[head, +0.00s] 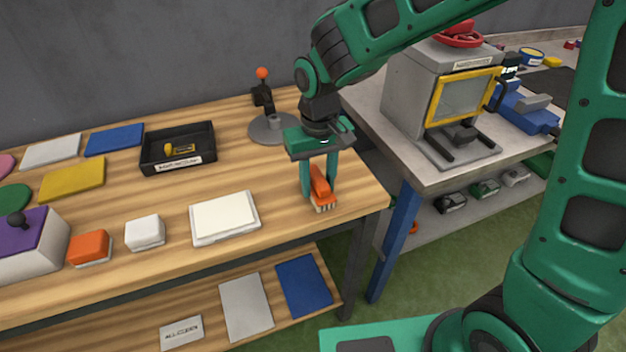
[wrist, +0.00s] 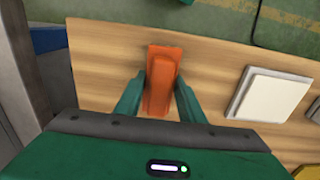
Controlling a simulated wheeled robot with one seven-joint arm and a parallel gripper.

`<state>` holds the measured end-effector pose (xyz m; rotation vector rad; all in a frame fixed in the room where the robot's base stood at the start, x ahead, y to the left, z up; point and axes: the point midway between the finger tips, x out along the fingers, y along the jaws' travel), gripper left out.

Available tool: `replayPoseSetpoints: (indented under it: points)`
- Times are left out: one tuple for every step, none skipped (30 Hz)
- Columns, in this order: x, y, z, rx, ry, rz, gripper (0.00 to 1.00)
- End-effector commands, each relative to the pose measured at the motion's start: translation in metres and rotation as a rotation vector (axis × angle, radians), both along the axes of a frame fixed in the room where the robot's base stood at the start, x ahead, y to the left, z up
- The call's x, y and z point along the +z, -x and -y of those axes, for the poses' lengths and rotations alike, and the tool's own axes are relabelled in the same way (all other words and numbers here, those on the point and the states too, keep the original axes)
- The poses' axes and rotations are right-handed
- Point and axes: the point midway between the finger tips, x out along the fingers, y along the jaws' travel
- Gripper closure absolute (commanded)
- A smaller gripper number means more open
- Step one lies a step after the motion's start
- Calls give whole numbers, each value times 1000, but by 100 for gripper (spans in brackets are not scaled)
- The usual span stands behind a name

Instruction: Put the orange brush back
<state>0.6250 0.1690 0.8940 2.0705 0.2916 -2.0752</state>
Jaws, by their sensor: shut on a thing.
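The orange brush (head: 321,185) is between the fingers of my gripper (head: 319,182), near the right end of the wooden table (head: 290,115). Its pale bristles point down, close to the tabletop; I cannot tell whether they touch it. In the wrist view the orange brush (wrist: 161,80) stands between the two green fingertips of my gripper (wrist: 160,92), which is shut on it. Its lower end is hidden by the gripper body.
A white square pad (head: 225,218), a white block (head: 145,232) and an orange block (head: 89,248) lie to the left. A black tray (head: 178,148) and a joystick stand (head: 270,127) are behind. A grey bench with a yellow-framed machine (head: 465,95) stands right.

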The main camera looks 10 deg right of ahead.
Motion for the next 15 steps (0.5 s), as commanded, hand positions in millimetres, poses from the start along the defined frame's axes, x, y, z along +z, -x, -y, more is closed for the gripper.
replayPoseSetpoints:
  points:
    - [0, 0, 0, 0, 0, 0, 82]
    - [0, 0, 0, 1, 0, 0, 82]
    - [0, 0, -1, 1, 0, 0, 82]
    - [0, 0, -1, 1, 0, 0, 82]
    - [0, 0, -1, 1, 0, 0, 82]
    - [-1, 0, -1, 1, 0, 0, 82]
    - [-2, 0, -1, 2, 0, -1, 82]
    - [-2, 0, -1, 2, 0, 0, 60]
    - [-2, 0, -1, 2, 0, 0, 50]
    - [-2, 0, -1, 2, 0, 0, 46]
    - [-2, 0, -1, 2, 0, 0, 46]
    - [-2, 0, -1, 2, 0, 0, 46]
    - [-2, 0, -1, 2, 0, 0, 46]
    - [-2, 0, -1, 2, 0, 0, 46]
    - [-2, 0, -2, 2, 0, 0, 46]
